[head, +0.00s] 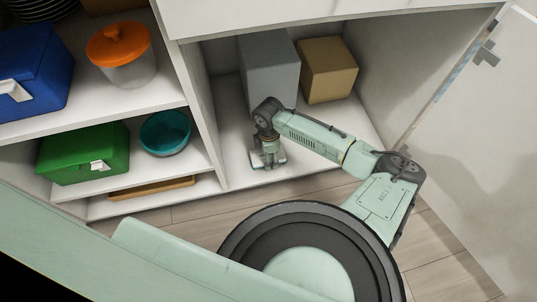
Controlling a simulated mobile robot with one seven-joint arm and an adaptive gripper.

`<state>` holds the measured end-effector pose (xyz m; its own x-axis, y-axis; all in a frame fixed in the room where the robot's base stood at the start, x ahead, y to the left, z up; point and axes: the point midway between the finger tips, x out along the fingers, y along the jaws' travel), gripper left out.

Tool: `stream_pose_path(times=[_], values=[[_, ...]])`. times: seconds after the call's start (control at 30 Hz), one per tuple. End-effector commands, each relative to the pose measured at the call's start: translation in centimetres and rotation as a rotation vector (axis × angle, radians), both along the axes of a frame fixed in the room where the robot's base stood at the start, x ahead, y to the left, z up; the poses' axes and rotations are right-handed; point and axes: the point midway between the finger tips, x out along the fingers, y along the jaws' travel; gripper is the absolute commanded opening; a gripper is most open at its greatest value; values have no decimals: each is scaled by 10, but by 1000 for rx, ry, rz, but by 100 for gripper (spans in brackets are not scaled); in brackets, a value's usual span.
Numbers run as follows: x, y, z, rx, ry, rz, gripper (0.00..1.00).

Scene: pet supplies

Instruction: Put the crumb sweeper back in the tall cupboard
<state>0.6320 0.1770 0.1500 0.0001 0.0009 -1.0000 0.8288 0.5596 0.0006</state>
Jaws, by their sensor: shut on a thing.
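My gripper (268,149) points down inside the open cupboard (231,125), near the front edge of its floor. It is shut on a small, pale grey thing that looks like the crumb sweeper (281,159). The sweeper is at or just above the cupboard floor; I cannot tell whether it touches. My gripper and wrist hide most of it, and the fingers are hard to make out. The cupboard door (490,130) stands open on the right.
A tall grey box (268,70) and a tan box (328,70) stand at the back of the cupboard. Floor is free in front of the tan box. Left shelves hold a blue box (35,65), a green box (85,150), an orange-lidded jar (120,50) and a teal bowl (165,132).

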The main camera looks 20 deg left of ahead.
Motion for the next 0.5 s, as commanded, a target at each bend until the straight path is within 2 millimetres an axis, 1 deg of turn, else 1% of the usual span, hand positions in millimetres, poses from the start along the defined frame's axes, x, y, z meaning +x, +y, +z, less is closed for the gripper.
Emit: stream_pose_path(times=[0.03, 0.07, 0.33, 0.5], values=[[0, 0, -2, 1, 1, -1, 30], [0, 0, -2, 0, 0, 0, 57], [0, 0, -2, 0, 0, 0, 76], [0, 0, -2, 0, 0, 0, 76]])
